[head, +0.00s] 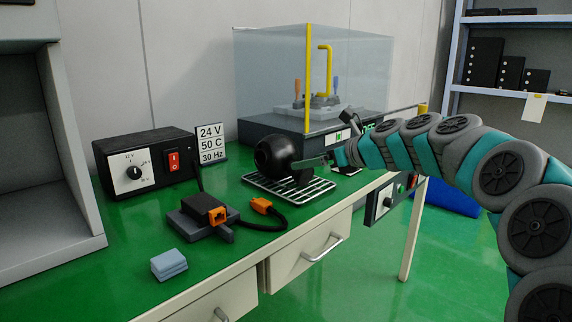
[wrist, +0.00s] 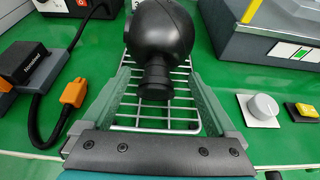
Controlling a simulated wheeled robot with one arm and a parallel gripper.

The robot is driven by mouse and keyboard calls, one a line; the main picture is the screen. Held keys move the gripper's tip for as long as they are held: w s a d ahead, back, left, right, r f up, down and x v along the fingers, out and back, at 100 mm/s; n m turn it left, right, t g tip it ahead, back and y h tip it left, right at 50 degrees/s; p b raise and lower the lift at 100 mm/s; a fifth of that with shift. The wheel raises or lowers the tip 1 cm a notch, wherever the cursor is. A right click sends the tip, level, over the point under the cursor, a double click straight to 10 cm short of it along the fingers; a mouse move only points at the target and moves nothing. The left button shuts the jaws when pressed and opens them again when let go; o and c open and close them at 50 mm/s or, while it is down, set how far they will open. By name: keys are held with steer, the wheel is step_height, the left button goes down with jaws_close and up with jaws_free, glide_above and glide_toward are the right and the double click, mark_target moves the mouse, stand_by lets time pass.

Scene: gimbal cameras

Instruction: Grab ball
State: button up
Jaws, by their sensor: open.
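A black ball (head: 274,154) with a short stepped neck rests on a small wire rack on the green workbench. In the wrist view the ball (wrist: 160,38) is at top centre, its neck pointing toward my gripper. My gripper (head: 312,163) reaches in from the right at the ball's height. In the wrist view the two grey-green fingers of my gripper (wrist: 158,92) are spread apart, one on each side of the neck. Gaps show between the fingers and the neck. The far side of the ball is hidden.
The wire rack (wrist: 130,124) lies under the ball. A clear-walled case (head: 350,75) stands behind, a black power box (head: 145,163) at left. A black device with an orange plug (head: 262,206) and cable lies left of the rack. A grey knob (wrist: 262,106) is right.

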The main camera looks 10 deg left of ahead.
mark_target(283, 159)
steer(key=x, duration=0.4)
steer(key=shift+s+a+f, duration=0.15)
steer(key=shift+f, duration=0.15)
jaws_close()
stand_by(0.4)
